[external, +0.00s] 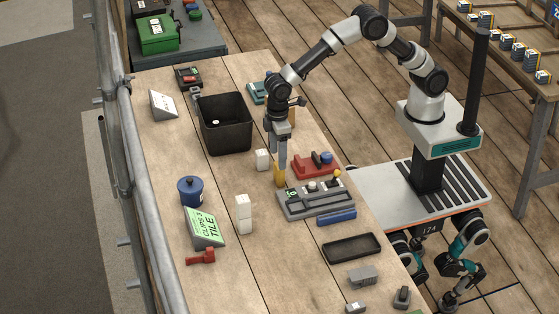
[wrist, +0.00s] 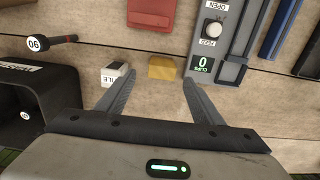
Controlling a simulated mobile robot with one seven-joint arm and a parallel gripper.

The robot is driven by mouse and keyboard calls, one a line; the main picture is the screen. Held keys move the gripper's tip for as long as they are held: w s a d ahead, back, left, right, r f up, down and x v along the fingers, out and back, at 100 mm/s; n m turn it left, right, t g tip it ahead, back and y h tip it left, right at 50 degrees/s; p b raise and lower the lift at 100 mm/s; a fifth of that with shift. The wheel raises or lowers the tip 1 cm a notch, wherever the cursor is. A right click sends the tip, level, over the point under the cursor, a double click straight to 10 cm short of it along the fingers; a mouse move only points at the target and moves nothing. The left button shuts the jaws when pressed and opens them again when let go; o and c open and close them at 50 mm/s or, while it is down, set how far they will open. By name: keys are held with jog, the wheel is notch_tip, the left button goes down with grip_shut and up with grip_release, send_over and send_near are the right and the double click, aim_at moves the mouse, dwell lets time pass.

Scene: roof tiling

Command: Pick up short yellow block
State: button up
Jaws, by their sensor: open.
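The short yellow block (wrist: 162,69) lies on the wooden bench. In the wrist view it sits ahead of my gripper (wrist: 158,90), between the lines of its two spread fingers. In the external view the yellow block (external: 280,174) shows right under my fingertips (external: 281,163), partly covered by them. My gripper is open and empty, pointing down at the block. I cannot tell whether the fingertips touch it.
A small white block (external: 262,160) stands just left of the yellow block. A red tool holder (external: 314,166) and a grey fixture with a "CLIPS" display (external: 316,199) are close on the right. A black bin (external: 226,125) stands behind left.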

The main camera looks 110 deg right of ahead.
aim_at(279, 174)
jog(key=shift+s+a+f, duration=0.1)
jog(key=shift+f, duration=1.4)
jog(key=shift+s+a+f, duration=0.1)
jog(key=shift+f, duration=1.4)
jog(key=c, duration=1.1)
